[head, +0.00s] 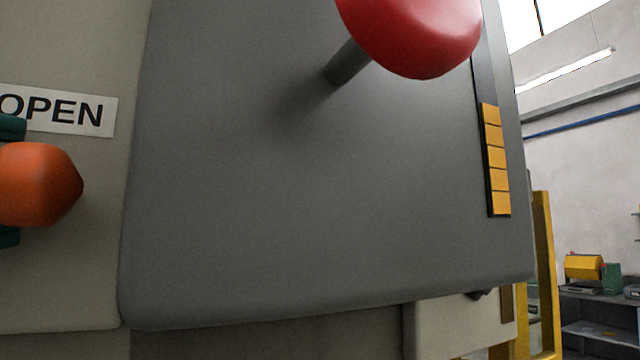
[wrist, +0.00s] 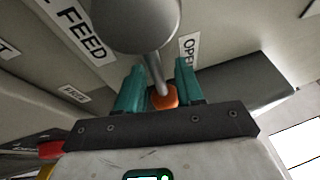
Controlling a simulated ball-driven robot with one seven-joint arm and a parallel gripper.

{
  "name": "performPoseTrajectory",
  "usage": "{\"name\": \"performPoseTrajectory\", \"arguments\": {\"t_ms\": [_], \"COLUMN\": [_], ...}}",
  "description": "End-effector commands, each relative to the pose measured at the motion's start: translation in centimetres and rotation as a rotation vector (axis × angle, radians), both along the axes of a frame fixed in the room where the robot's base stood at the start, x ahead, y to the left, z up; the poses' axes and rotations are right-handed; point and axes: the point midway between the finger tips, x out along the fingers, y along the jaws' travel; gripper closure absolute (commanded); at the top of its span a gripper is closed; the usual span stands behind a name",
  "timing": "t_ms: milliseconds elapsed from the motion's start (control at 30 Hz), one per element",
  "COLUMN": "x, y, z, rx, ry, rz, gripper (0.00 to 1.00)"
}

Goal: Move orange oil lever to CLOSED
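The orange lever knob (head: 40,184) is at the left edge of the head view, below and beside a white OPEN label (head: 60,112). In the wrist view the knob (wrist: 164,97) sits at the end of a grey rod running down from a round grey hub (wrist: 136,18). The OPEN label (wrist: 190,48) is to its upper right. My gripper (wrist: 160,88) has its teal fingers apart, one on each side of the knob. I cannot tell whether they touch it. In the head view only bits of the fingers show, above and below the knob.
A large red knob (head: 415,32) on a grey stem stands out from the grey panel (head: 300,220) right of the lever. A FEED label (wrist: 80,30) is at the upper left in the wrist view. A yellow frame (head: 543,270) stands beyond the panel at right.

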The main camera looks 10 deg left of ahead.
Motion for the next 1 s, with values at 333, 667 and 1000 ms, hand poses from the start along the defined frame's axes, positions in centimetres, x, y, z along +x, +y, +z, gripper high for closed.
{"name": "performPoseTrajectory", "arguments": {"t_ms": [333,667,1000], "x": [-0.03,-0.04,-0.02], "y": [0.02,0.02,0.03], "z": [-0.02,-0.08,-0.13], "rx": [-0.001,-0.001,-0.003], "ry": [0.000,0.001,0.002], "rz": [0.000,0.000,0.000], "gripper": [0.81,1.00,1.00]}}
